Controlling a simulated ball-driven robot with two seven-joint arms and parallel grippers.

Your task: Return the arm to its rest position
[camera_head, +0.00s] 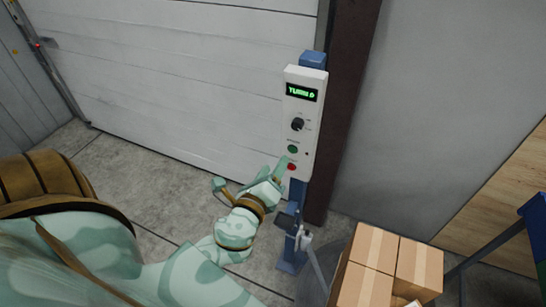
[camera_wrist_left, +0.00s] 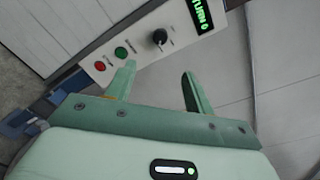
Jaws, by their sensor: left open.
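My left arm comes in from the lower left in the head view, and its gripper (camera_head: 250,182) is beside the lower part of a white control panel (camera_head: 304,108). In the left wrist view my left gripper (camera_wrist_left: 158,82) has two green fingers spread apart with nothing between them. The panel (camera_wrist_left: 135,52) carries a display with green text, a black knob (camera_head: 297,124), a green button (camera_head: 292,149) and a red button (camera_head: 291,167). One fingertip is close to the buttons; I cannot tell whether it touches. My right gripper is not in view.
The panel stands on a blue post (camera_head: 291,250) in front of a white sectional door (camera_head: 190,70). Cardboard boxes (camera_head: 374,248) are stacked at the lower right. A grey wall (camera_head: 440,100) is behind. The concrete floor (camera_head: 150,160) left of the post is clear.

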